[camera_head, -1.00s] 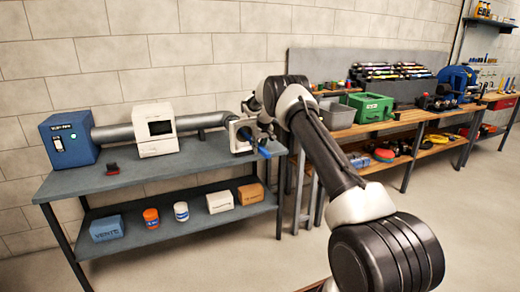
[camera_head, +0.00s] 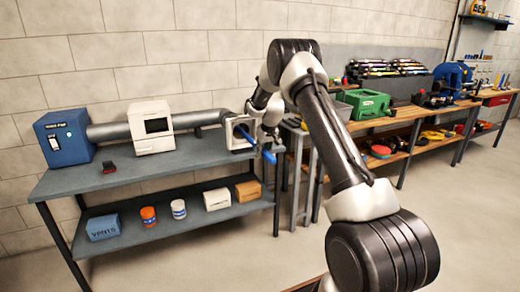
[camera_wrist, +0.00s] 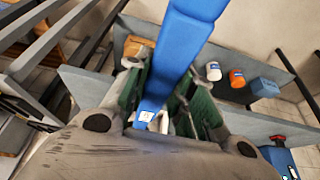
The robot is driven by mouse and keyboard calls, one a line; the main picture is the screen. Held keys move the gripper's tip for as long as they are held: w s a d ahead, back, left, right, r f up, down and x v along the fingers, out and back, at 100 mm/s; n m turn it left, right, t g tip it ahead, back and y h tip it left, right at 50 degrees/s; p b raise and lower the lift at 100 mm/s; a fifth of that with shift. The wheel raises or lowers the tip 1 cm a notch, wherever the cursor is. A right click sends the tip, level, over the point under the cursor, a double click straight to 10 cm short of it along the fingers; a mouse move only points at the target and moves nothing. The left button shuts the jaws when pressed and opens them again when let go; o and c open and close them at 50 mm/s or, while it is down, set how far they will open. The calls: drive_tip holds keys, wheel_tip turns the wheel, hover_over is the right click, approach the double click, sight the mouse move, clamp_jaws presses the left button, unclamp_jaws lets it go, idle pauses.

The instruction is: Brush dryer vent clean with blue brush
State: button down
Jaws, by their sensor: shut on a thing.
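The dryer vent is a grey pipe (camera_head: 203,118) along the back of the left bench, ending in a square pale flange (camera_head: 232,134) at the bench's right end. My gripper (camera_head: 266,136) is just right of the flange. It is shut on the blue brush (camera_head: 268,156), whose blue shaft also shows against the flange opening. In the wrist view the brush (camera_wrist: 187,35) runs as a long blue bar between the green-padded fingers (camera_wrist: 156,98). The bristles are not visible, and I cannot tell how deep the brush sits in the pipe.
The bench (camera_head: 180,158) carries a blue box (camera_head: 65,138), a white unit (camera_head: 151,128) and a small red-and-black item (camera_head: 109,167). Its lower shelf holds boxes and cans. A second bench with a green bin (camera_head: 366,104) stands at right.

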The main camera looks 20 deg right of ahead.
sight(255, 142)
drive_tip(key=s, duration=1.4)
drive_tip(key=shift+s+d, duration=0.25)
drive_tip(key=w, duration=2.3)
drive_tip(key=shift+a, duration=0.4)
drive_tip(key=s, duration=2.3)
drive_tip(key=shift+d, duration=0.4)
